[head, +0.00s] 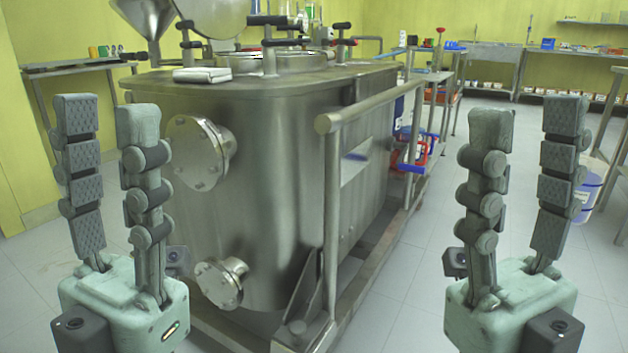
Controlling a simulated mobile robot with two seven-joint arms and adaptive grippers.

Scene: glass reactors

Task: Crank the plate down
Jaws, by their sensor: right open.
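My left gripper (106,128) is at the left of the head view, upright, its two fingers apart with nothing between them. My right gripper (525,130) is at the right, upright, open and empty. Both are in front of a large steel reactor vessel (270,190) and neither appears to touch it. The vessel has an upper round flange (197,153) and a lower flange (219,283) on its near side. I cannot make out a plate with a crank for certain.
A steel rail (370,107) runs along the vessel's right side. A side table (75,65) stands at the back left, and shelves and benches (495,53) line the back right. A white bucket (588,190) is behind my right gripper. Tiled floor (420,260) is clear right of the vessel.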

